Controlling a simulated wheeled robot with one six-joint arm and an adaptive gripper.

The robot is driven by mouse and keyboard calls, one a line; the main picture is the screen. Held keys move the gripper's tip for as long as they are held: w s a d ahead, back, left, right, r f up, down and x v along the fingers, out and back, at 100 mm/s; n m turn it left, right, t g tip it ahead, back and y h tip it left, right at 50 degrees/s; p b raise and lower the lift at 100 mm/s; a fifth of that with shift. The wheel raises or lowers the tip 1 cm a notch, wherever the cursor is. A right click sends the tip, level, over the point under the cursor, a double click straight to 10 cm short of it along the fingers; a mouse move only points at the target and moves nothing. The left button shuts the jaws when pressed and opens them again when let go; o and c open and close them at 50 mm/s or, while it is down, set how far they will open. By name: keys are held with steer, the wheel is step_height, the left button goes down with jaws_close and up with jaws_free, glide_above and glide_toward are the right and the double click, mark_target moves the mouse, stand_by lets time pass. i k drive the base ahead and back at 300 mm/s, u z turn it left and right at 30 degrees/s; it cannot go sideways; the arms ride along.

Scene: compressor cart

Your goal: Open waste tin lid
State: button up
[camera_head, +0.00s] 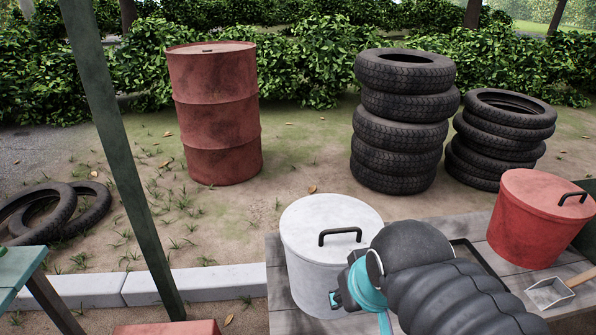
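A white round tin (308,268) stands on the grey wooden bench, with its flat white lid (318,215) on top and a dark bar handle (340,236) on the lid. A red round tin (528,232) stands farther right, also lidded, with a dark handle (573,198). The picture does not show which tin is the waste tin. My dark arm with a teal band comes in from the lower right and covers the right front of the white tin. My gripper (337,299) is mostly hidden behind my wrist; its fingers cannot be made out.
A dark-rimmed tray (478,258) lies on the bench between the tins, partly behind my arm. A small metal scoop (550,292) lies at right. A green post (118,150) rises at left. Tyre stacks (400,125) and a red drum (215,115) stand on the ground behind.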

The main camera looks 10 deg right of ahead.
mark_target(323, 229)
steer(key=z, duration=0.45)
steer(key=k, duration=1.1)
steer(key=z, duration=0.25)
steer(key=i, duration=0.6)
steer(key=z, duration=0.5)
